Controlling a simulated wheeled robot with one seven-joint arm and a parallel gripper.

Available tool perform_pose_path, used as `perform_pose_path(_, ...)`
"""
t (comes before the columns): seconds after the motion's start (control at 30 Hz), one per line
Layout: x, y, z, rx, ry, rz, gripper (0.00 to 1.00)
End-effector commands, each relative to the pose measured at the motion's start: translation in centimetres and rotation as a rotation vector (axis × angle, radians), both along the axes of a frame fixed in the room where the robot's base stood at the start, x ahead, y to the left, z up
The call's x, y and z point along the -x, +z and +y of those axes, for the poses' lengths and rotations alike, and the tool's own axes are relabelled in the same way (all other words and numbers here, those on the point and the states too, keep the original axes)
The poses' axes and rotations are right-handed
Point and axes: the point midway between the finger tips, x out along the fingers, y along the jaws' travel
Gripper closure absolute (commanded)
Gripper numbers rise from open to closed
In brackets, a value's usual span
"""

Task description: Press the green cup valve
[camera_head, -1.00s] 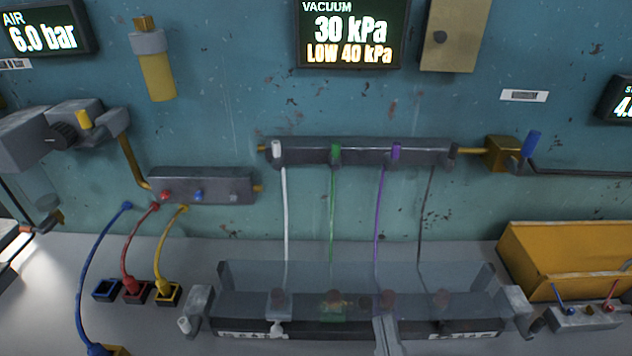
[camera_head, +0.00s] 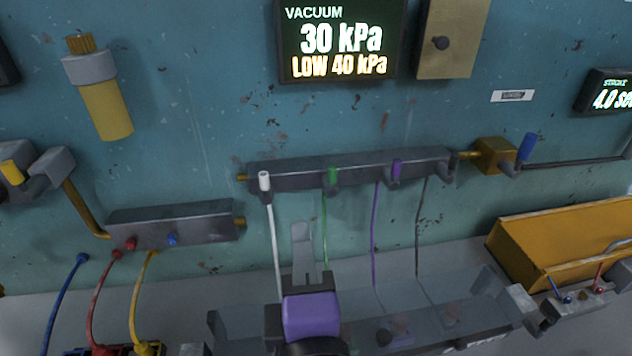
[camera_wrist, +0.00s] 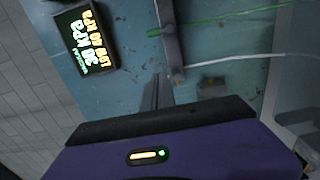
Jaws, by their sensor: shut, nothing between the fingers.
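My gripper (camera_head: 303,228) has a purple body and grey fingers pointing at the wall. The fingers are shut and empty. In the head view they are below and left of the green valve, apart from it. In the wrist view the fingers (camera_wrist: 157,80) point at the wall near the manifold (camera_wrist: 170,40); the green tube (camera_wrist: 225,17) runs off to the right.
White, purple and dark tubes hang from the manifold towards a clear-sided tray (camera_head: 470,300) below. The vacuum display (camera_head: 340,42) reads 30 kPa, LOW 40 kPa. A yellow bin (camera_head: 560,240) stands at the right. A second manifold (camera_head: 170,225) with coloured tubes is at the left.

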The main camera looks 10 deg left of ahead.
Motion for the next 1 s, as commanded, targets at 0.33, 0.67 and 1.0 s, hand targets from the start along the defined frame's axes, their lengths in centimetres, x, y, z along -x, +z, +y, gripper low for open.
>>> perform_pose_path(0.33,-0.3,0.0,0.1,-0.001,0.001,-0.001,1.0)
perform_pose_path(0.67,-5.0,0.3,1.1,-0.002,-0.001,-0.001,1.0)
perform_pose_path(1.0,-10.5,0.2,1.1,-0.003,-0.002,0.002,1.0)
